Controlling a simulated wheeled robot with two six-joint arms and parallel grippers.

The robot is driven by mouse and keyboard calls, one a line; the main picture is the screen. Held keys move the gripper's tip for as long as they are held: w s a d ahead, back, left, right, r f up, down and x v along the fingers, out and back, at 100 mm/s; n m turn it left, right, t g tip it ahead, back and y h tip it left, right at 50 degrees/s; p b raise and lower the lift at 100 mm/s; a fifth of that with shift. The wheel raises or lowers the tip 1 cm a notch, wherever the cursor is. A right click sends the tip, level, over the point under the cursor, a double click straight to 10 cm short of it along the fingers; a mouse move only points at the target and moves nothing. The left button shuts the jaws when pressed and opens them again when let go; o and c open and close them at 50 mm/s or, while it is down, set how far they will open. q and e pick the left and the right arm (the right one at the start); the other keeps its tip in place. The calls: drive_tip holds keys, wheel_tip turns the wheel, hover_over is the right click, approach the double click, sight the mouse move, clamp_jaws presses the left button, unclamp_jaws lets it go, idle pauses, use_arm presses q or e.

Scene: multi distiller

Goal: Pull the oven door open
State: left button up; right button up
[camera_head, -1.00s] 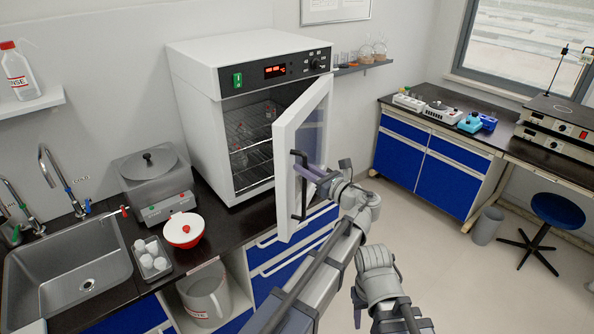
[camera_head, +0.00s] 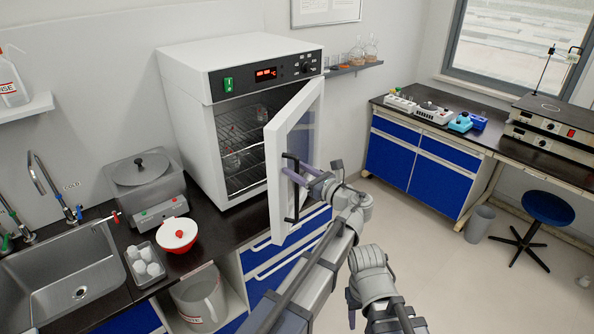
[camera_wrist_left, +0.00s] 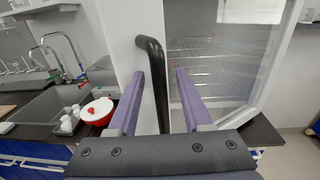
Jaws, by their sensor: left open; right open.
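The white oven (camera_head: 183,105) stands on the dark counter with its door (camera_head: 273,185) swung well open toward me. Wire racks (camera_head: 240,150) show inside it. The black door handle (camera_head: 291,190) is a vertical bar on the door's outer face. My left gripper (camera_head: 297,176) is at the handle and open. In the left wrist view the handle (camera_wrist_left: 154,85) stands between the two purple fingers of my left gripper (camera_wrist_left: 157,95), with a gap to the right finger. My right gripper (camera_head: 352,302) is low in the head view, away from the door, with its fingertips partly hidden.
Open floor lies to the right, with a blue stool (camera_head: 548,208) and a bin (camera_head: 480,223).

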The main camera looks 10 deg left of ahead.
use_arm(q)
drive_tip(key=p, duration=0.9)
approach(285, 135)
drive_tip(key=x, duration=0.5)
drive_tip(key=shift+w+a+r, duration=0.1)
